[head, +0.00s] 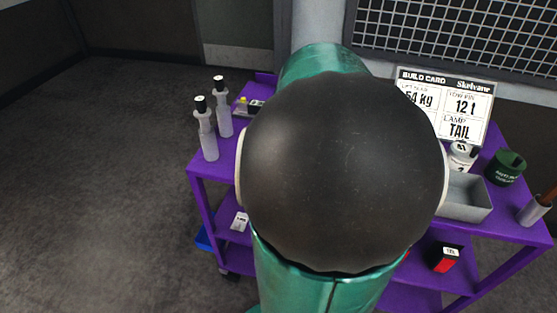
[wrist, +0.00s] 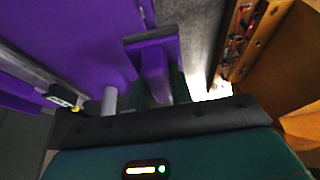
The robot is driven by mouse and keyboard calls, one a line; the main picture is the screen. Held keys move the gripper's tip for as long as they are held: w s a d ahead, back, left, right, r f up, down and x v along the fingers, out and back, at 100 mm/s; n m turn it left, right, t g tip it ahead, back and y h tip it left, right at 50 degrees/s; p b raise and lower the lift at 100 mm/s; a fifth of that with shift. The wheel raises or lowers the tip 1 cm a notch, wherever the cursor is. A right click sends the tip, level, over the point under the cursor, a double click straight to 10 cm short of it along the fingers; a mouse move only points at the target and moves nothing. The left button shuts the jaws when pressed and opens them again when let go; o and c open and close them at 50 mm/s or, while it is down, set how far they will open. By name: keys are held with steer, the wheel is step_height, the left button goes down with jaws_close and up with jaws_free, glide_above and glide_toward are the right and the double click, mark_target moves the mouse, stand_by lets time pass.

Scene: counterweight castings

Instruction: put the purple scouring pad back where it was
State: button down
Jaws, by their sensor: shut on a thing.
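In the wrist view, the purple scouring pad (wrist: 154,68) shows as a purple block at the upper middle, between the dark green fingers of my gripper (wrist: 158,88). My gripper is shut on it. The pad's far end is hard to tell from the purple surface behind it. In the head view my own arm covers the middle of the purple cart (head: 205,165), and the gripper and pad are hidden behind it.
Two grey bottles (head: 206,130) stand at the cart's left end. A build card (head: 447,105), a white container (head: 462,156), a grey tray (head: 465,198), a dark green cup (head: 505,168) and a grey holder (head: 533,211) are at the right. A red box (head: 446,260) is on the lower shelf.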

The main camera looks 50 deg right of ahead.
steer(key=shift+s+d, duration=0.25)
steer(key=shift+s, duration=0.1)
steer(key=w+d+f, duration=0.2)
steer(key=d+f, duration=0.1)
steer(key=d, duration=0.1)
steer(key=w+d+f, duration=0.1)
steer(key=d+f, duration=0.2)
steer(key=w+d+f, duration=0.2)
steer(key=d+f, duration=0.1)
steer(key=d, duration=0.1)
steer(key=shift+w+d, duration=0.3)
steer(key=shift+w+d+f, duration=0.1)
steer(key=shift+d+f, duration=0.05)
steer(key=shift+f, duration=0.1)
steer(key=shift+w+d+f, duration=0.1)
steer(key=shift+d+f, duration=0.05)
steer(key=shift+f, duration=1.5)
steer(key=shift+f, duration=0.1)
steer(key=c, duration=1.3)
jaws_free()
steer(key=shift+o, duration=0.2)
steer(key=v, duration=1.2)
